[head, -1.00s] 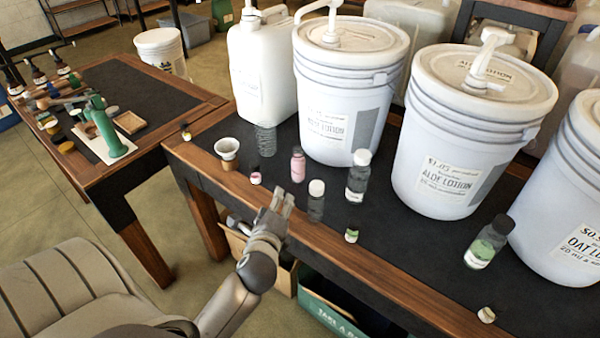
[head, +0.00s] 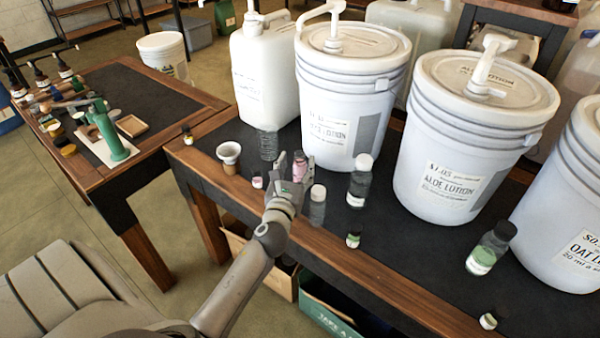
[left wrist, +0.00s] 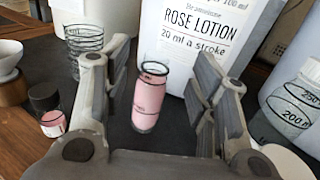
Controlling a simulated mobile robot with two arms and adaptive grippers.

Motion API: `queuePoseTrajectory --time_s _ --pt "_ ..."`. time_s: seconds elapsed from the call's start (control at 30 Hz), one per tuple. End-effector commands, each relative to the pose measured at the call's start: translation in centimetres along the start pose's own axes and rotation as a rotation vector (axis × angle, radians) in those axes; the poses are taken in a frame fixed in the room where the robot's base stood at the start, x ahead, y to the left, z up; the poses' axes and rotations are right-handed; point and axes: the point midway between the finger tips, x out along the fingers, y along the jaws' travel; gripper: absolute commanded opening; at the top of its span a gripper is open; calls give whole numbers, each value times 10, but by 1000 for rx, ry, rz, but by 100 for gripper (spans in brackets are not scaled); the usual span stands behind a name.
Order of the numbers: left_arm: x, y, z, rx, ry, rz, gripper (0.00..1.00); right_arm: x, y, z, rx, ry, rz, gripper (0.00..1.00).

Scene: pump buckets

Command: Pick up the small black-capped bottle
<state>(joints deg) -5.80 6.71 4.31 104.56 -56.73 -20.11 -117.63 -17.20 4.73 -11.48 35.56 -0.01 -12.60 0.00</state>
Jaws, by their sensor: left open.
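My left gripper (head: 290,165) is open over the near edge of the dark table. In the left wrist view, its fingers (left wrist: 162,62) stand apart on either side of a pink bottle (left wrist: 148,100), which stands upright beyond them with a thin dark rim and no clear cap. This pink bottle (head: 299,165) is partly hidden by the fingers in the head view. A small bottle with a black cap and pink contents (left wrist: 48,108) stands left of the gripper; it also shows in the head view (head: 257,180). A larger black-capped green bottle (head: 490,248) stands far right. My right gripper is not in view.
White pump buckets (head: 350,100) and (head: 480,140) line the back.

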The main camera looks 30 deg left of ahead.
Motion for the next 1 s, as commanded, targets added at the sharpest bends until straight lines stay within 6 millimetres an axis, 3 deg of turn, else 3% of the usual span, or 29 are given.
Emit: queuePoseTrajectory --time_s 0.43,0.73,1.0 --pt "50 2 -2 -2 0 2 54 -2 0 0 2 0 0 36" --pt "54 2 -3 -1 1 0 54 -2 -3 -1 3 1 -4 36" --pt "54 2 -3 -2 1 0 21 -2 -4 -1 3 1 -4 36"
